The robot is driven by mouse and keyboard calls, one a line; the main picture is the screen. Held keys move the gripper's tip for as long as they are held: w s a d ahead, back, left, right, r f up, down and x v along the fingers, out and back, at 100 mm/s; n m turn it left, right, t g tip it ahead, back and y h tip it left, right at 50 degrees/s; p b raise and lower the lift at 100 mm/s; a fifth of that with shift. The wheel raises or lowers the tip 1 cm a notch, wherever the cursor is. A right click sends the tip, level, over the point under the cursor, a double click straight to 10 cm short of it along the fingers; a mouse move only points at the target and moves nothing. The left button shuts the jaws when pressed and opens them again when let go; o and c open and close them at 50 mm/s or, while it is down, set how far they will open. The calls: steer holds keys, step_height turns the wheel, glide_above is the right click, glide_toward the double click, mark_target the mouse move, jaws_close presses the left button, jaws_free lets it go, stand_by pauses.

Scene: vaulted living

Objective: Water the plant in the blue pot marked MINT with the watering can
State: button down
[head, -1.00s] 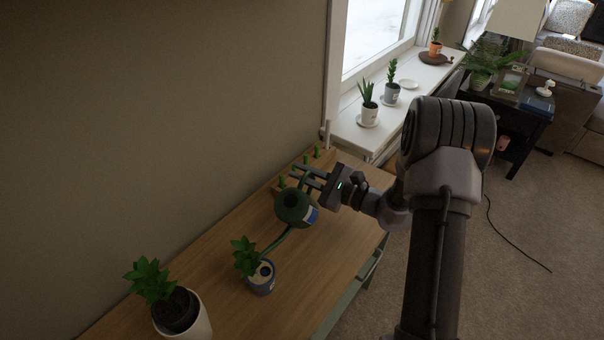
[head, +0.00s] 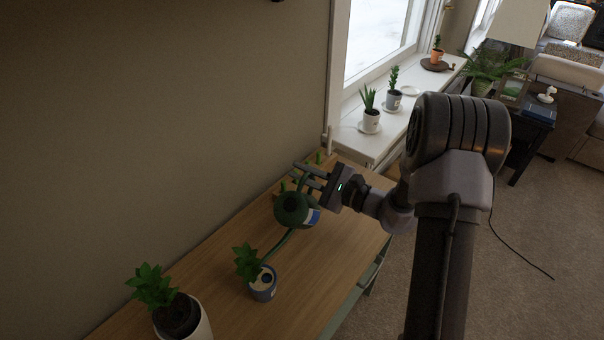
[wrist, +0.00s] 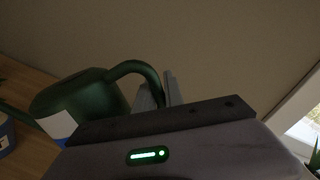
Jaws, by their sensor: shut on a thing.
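The green watering can (head: 291,208) is above the wooden table in the head view, its long spout slanting down and left toward the blue pot (head: 264,287). The pot holds a leafy green plant (head: 247,262); its marking is too small to read. The spout's end is at the pot's rim; I cannot tell if it touches. My gripper (head: 308,176) is shut on the can's handle. In the wrist view the can (wrist: 85,103) with a white and blue label is at left, its curved handle running to the fingers (wrist: 158,92). No water is visible.
A white pot (head: 200,321) with a leafy plant stands at the table's near left. Small green sprigs (head: 318,158) show behind the can. Several potted plants stand on the white windowsill (head: 362,143). The table's right half (head: 335,240) is clear.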

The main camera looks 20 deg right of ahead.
steer(key=shift+s+a+r+n, duration=0.25)
steer(key=shift+r+n, duration=0.1)
steer(key=shift+r, duration=0.3)
steer(key=shift+s+a+r+n, duration=0.2)
steer(key=shift+r+n, duration=0.1)
steer(key=shift+r, duration=0.35)
steer(key=shift+s+a+r+n, duration=0.15)
steer(key=shift+a+r+n, duration=0.15)
steer(key=shift+r, duration=0.35)
steer(key=w+d+f+m, duration=0.2)
steer(key=d+f+m, duration=0.1)
steer(key=f+m, duration=0.2)
steer(key=w+d+f+m+p, duration=0.1)
steer(key=w+d+f+m, duration=0.2)
steer(key=f+m, duration=0.2)
step_height(320, 180, down, 2)
steer(key=shift+f, duration=0.15)
steer(key=shift+a, duration=0.1)
stand_by(0.3)
